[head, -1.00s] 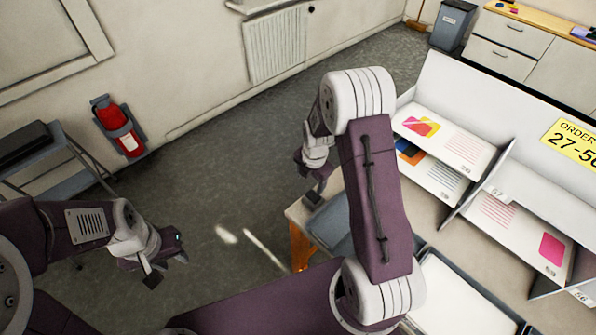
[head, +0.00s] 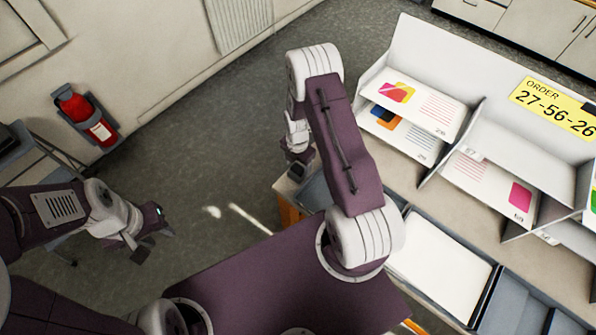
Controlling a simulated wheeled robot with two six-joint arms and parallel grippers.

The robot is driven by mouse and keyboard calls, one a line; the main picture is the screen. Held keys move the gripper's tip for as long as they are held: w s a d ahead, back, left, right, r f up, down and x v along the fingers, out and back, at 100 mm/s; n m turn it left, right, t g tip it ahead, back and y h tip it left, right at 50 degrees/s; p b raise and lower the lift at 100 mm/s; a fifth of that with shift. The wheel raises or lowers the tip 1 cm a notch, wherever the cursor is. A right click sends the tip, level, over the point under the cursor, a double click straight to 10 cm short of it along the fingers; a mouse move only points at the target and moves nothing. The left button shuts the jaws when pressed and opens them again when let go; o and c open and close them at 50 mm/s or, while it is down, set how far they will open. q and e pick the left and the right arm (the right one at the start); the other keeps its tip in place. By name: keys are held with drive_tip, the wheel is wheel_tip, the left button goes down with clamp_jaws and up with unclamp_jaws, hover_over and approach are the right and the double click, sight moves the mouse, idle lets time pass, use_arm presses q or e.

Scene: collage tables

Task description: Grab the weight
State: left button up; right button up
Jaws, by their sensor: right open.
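I cannot make out a weight in the head view. My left gripper (head: 153,243) is at the lower left over the floor, fingers apart and empty. My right gripper (head: 298,166) hangs beyond my raised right arm, near the table's left corner. It is open, but its fingers are partly hidden and small. A small dark block shows at its tip; I cannot tell whether it is a finger or a separate thing.
The table (head: 455,215) at the right bears a divided white rack (head: 482,100) with printed sheets, an order sign (head: 556,108) and a tray of white paper (head: 440,262). A fire extinguisher (head: 88,117) hangs on the left wall. Open floor lies between.

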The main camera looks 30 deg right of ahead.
sight(298, 168)
wheel_tip(298, 168, down, 3)
drive_tip(key=shift+s+d+r, duration=0.1)
drive_tip(key=shift+w+f, duration=0.25)
drive_tip(key=shift+f, duration=0.2)
drive_tip(key=shift+s+r, duration=0.1)
drive_tip(key=c, duration=1.3)
clamp_jaws()
drive_tip(key=shift+r, duration=0.1)
drive_tip(key=r+p, duration=0.4)
drive_tip(key=r, duration=0.1)
drive_tip(key=shift+s+d+p, duration=0.15)
drive_tip(key=shift+d+p, duration=0.1)
drive_tip(key=shift+p, duration=0.1)
drive_tip(key=s+d+r+p, duration=0.5)
drive_tip(key=s+d, duration=0.2)
drive_tip(key=d, duration=0.1)
drive_tip(key=shift+s+r+p, duration=0.3)
drive_tip(key=shift+r+p, duration=0.1)
